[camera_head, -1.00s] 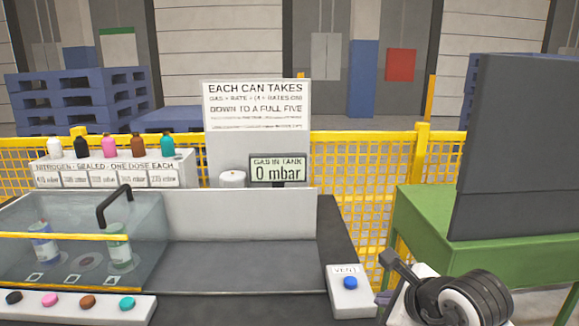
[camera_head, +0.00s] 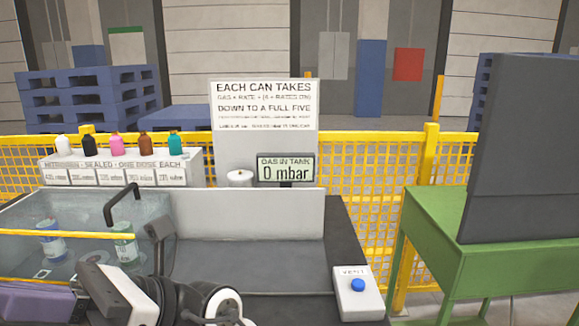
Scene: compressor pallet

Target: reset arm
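My arm (camera_head: 130,295) reaches across the lower left, in front of the glass-sided box (camera_head: 85,215). A dark upright part (camera_head: 158,238) stands up from it beside the box's right end and may belong to my gripper. No pair of fingertips can be made out, so open or shut does not show. Two labelled cans (camera_head: 50,240) stand inside the box, one left and one nearer its right end. The box has a black handle (camera_head: 112,205) and a yellow front bar. My arm hides the button strip and part of the box front.
A vent box (camera_head: 352,300) with a blue button stands at the bench's right. The tank display (camera_head: 286,170) reads 0 mbar. Several coloured bottles (camera_head: 117,147) stand on a labelled rack behind. A green table (camera_head: 440,225) with a dark panel is at right. The bench's middle is clear.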

